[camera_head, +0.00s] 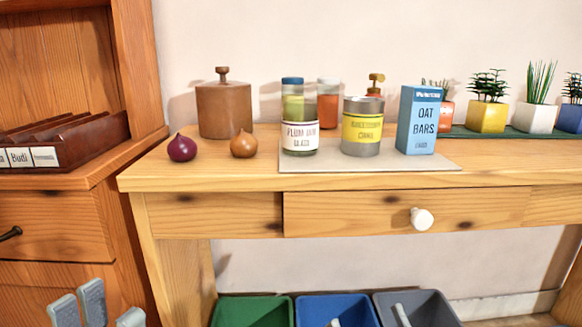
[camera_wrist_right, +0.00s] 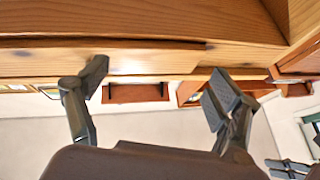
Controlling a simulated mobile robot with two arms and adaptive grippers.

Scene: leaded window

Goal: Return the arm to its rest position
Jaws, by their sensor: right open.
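My left gripper (camera_head: 79,302) shows at the lower left of the head view, in front of the wooden cabinet. Its grey finger pads stand close together at the picture's bottom edge. The rest of it is cut off, so its opening is unclear. Another grey part shows just to their right. My right gripper (camera_wrist_right: 160,82) is open in the right wrist view. Its two dark fingers are wide apart with nothing between them. Wooden furniture fills the top of that view. Another dark gripper-like part shows at that view's lower right corner.
The wooden table (camera_head: 230,180) has a white-knobbed drawer (camera_head: 350,212). It bears jars, a blue oat bars box (camera_head: 418,120), onions, a brown pot (camera_head: 224,108) and plants. Green (camera_head: 250,312), blue (camera_head: 335,310) and grey bins (camera_head: 425,305) stand below it. The cabinet (camera_head: 60,270) is at left.

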